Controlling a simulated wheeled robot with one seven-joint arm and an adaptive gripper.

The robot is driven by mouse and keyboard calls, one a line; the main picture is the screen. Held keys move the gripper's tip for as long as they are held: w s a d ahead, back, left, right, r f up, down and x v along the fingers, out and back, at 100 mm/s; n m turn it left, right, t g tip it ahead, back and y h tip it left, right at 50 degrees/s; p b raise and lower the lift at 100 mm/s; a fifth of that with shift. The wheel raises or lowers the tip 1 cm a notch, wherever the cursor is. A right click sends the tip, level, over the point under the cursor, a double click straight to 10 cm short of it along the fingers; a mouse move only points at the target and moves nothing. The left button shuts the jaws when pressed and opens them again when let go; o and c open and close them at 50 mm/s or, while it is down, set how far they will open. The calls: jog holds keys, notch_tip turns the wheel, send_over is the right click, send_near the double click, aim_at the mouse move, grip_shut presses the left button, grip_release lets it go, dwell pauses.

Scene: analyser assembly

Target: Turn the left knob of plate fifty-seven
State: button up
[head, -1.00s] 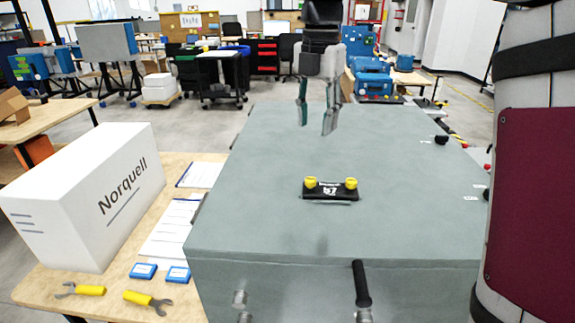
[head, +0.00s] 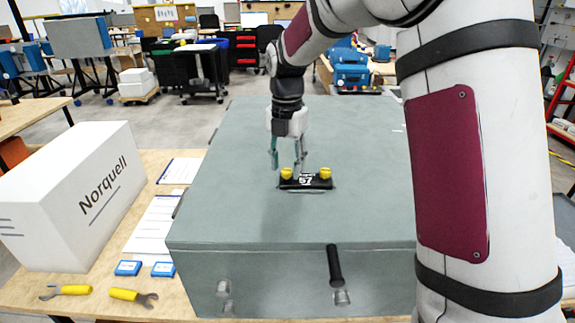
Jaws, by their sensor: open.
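Plate fifty-seven (head: 306,182) is a small black plate on the top of a large grey-green cabinet (head: 240,220). Its white number shows only in part. A yellow left knob (head: 287,173) and a yellow right knob (head: 325,173) stand at its two ends. My gripper (head: 286,165) points down, open and empty, just above and behind the left knob. One finger is to the left of the knob and the other to its right. I cannot tell whether either finger touches it.
A white Norquell box (head: 75,195) stands on the wooden table (head: 85,308) at the left, with papers (head: 152,222), blue cards (head: 128,268) and yellow-handled wrenches (head: 132,295). A black handle (head: 335,265) sticks out of the cabinet's front. The cabinet top around the plate is clear.

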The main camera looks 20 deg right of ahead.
jog(key=shift+f, duration=0.6)
grip_shut()
jog(key=shift+m, duration=0.6)
